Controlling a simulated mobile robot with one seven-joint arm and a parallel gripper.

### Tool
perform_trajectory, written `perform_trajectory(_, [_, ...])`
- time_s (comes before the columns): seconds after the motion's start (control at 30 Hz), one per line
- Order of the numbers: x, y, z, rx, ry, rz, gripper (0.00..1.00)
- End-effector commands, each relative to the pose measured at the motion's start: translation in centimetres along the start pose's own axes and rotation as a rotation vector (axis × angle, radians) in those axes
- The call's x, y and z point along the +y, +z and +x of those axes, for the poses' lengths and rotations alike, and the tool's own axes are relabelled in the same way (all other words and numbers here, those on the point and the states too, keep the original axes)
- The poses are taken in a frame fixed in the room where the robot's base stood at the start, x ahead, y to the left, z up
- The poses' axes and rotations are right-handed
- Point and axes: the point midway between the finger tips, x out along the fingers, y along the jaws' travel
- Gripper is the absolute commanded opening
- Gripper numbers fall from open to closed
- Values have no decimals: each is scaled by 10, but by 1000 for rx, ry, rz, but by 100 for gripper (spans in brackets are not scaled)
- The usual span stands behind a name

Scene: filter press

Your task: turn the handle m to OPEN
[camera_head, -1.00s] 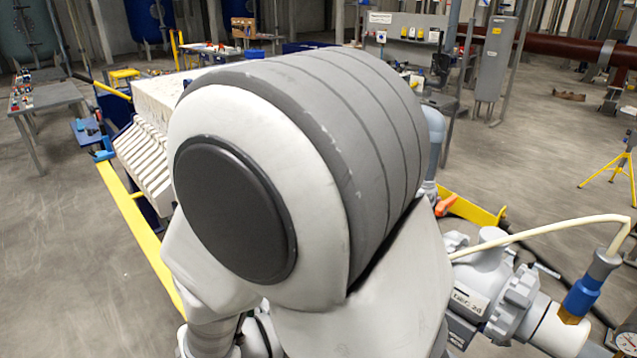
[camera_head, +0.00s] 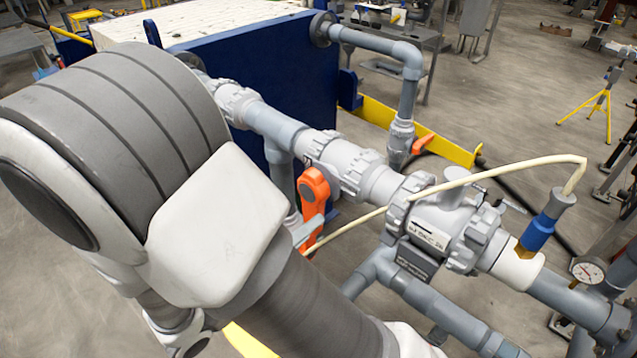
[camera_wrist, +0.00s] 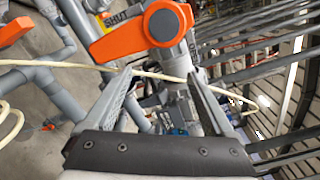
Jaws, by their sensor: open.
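An orange lever handle (camera_head: 314,192) sits on the grey pipe run in the head view, left of the middle valve body. In the wrist view the orange handle (camera_wrist: 125,40) is close, at the top, with its grey round hub at its right end. A SHUT label (camera_wrist: 115,18) shows just behind it. The letter that names the handle is not readable. My gripper (camera_wrist: 163,78) is open and empty, its two fingers pointing at the hub side of the handle, with no contact visible. In the head view my arm hides most of the gripper.
Another orange handle (camera_head: 422,145) is on the pipe farther right. A cream hose (camera_head: 480,172) arches across the pipes and passes behind my fingers in the wrist view. A blue press plate (camera_head: 255,70) stands behind. A pressure gauge (camera_head: 587,271) is at the right.

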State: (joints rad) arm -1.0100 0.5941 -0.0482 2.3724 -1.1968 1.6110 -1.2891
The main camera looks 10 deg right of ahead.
Motion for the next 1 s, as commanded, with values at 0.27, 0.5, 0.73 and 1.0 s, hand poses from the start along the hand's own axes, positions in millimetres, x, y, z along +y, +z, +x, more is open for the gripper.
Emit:
perform_trajectory(0.27, [18,-2,0,-1,0,293,88])
perform_trajectory(0.5, [31,10,0,0,1,597,88])
perform_trajectory(0.73, [49,16,0,1,1,865,88])
perform_trajectory(1.0, [59,25,0,3,1,1093,88])
